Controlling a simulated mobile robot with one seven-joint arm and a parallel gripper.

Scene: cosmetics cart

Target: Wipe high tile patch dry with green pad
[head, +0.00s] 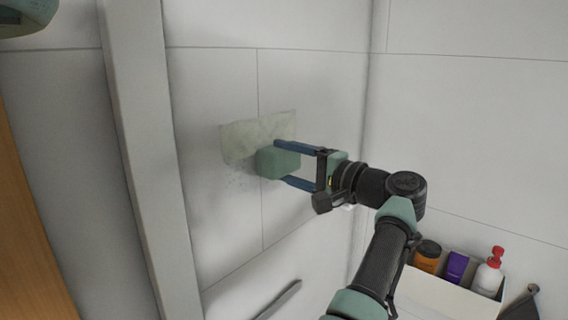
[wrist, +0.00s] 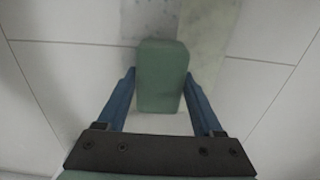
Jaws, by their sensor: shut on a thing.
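The green pad (head: 277,163) is a block held between the blue fingers of my gripper (head: 282,163), at the tiled wall on the left. My gripper is shut on it. In the wrist view the green pad (wrist: 162,76) stands between the two fingers (wrist: 163,92). The tile patch (head: 240,138) is a pale greenish, mottled rectangle on the wall, behind and above the pad. The pad overlaps its lower right part. In the wrist view the patch (wrist: 205,30) shows beyond and beside the pad. I cannot tell whether the pad touches the wall.
A white cart or shelf (head: 450,297) at the lower right holds an orange-brown jar (head: 427,256), a purple tube (head: 456,266) and a white pump bottle with a red top (head: 489,273). A grey bar (head: 280,301) is on the wall below. A pale vertical post (head: 148,150) stands to the left.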

